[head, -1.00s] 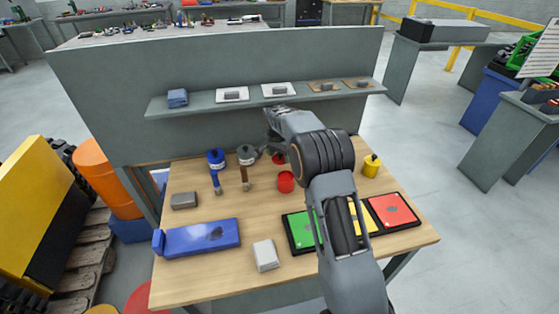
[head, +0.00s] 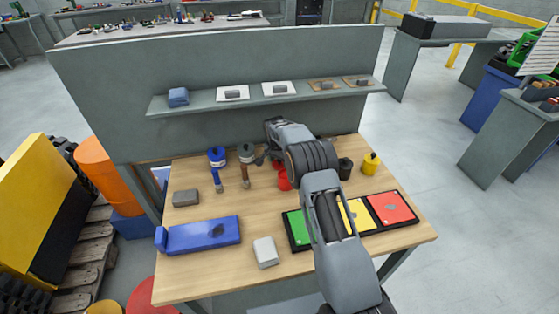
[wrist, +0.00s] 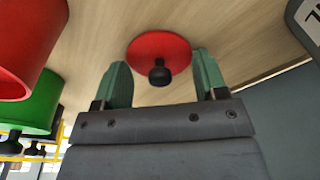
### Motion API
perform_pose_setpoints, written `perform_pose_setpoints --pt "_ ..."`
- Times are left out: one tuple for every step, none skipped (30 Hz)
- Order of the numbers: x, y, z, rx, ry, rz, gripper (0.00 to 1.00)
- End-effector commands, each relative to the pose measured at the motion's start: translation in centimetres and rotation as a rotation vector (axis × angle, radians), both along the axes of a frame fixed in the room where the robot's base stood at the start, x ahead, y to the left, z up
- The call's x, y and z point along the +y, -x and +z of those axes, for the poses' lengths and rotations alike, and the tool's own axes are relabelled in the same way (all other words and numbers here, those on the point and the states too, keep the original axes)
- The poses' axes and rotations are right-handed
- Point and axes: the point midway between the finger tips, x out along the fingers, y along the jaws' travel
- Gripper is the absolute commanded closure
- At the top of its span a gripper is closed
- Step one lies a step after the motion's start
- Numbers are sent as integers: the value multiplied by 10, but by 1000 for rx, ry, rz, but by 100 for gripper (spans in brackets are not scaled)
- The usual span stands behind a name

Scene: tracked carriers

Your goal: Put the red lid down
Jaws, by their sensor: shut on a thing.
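The red lid (wrist: 150,47) is a flat round disc with a black knob, between the two green fingertips of my gripper (wrist: 161,66) in the wrist view. My gripper is shut on it. Bare wooden tabletop shows right behind the lid; whether they touch I cannot tell. The canister's red wall (wrist: 28,45) also shows at the left of the wrist view. My arm hides part of this area.
A blue pot (head: 217,158) and a grey pot (head: 247,153) stand to the left, with two tools before them. A black pot (head: 345,168) and a yellow pot (head: 371,164) stand to the right. A shelf (head: 200,106) runs behind. Coloured pads, including red (head: 392,208), lie in front.

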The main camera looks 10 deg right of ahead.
Motion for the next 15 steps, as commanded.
perform_pose_setpoints --pt "0 0 0 0 0 0 60" --pt "0 0 0 0 0 0 60" --pt "0 0 -1 0 0 0 60" --pt "0 0 -1 0 0 0 60" --pt "0 0 -2 0 0 0 60" --pt "0 0 -4 0 0 0 60" --pt "0 0 -5 0 0 0 60" --pt "0 0 -3 0 0 0 31" --pt "0 0 -3 0 0 0 28" --pt "0 0 -3 0 0 0 25" --pt "0 0 -3 0 0 0 22" --pt "0 0 -3 0 0 0 18" --pt "0 0 -3 0 0 0 15" --pt "0 0 -3 0 0 0 12" --pt "0 0 -3 0 0 1 9"
